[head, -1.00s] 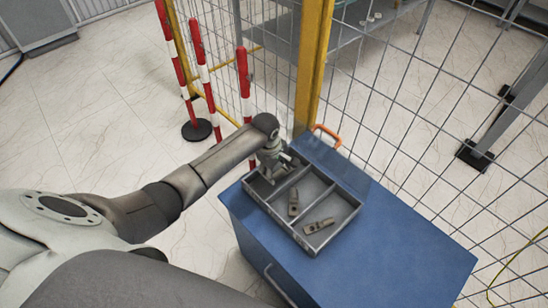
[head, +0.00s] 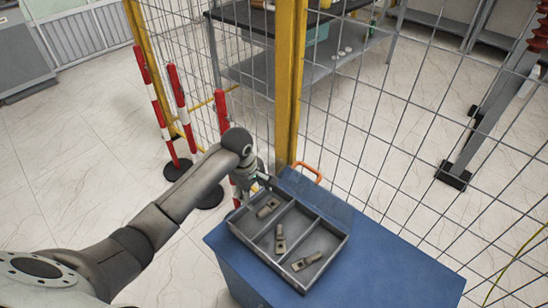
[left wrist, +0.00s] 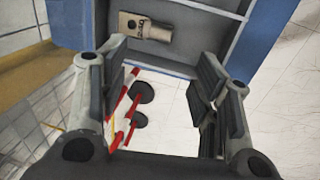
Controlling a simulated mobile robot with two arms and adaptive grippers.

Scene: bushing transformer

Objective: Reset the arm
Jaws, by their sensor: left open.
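My left arm reaches in from the left in the head view. Its gripper (head: 262,181) is at the far left corner of the grey tray (head: 318,222), beside its rim. In the left wrist view the left gripper (left wrist: 165,100) has its fingers wide apart with nothing between them. A metal connector piece (head: 267,208) lies in the tray's left compartment; it also shows beyond the fingers in the left wrist view (left wrist: 146,27). A second piece (head: 280,239) lies in the middle compartment and a third (head: 307,261) in the right one. My right gripper is not in view.
The tray stands on a blue cabinet (head: 390,267) with an orange handle (head: 308,171). A wire mesh fence with a yellow post (head: 290,80) rises right behind it. Red and white posts (head: 180,110) stand on the floor at the left.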

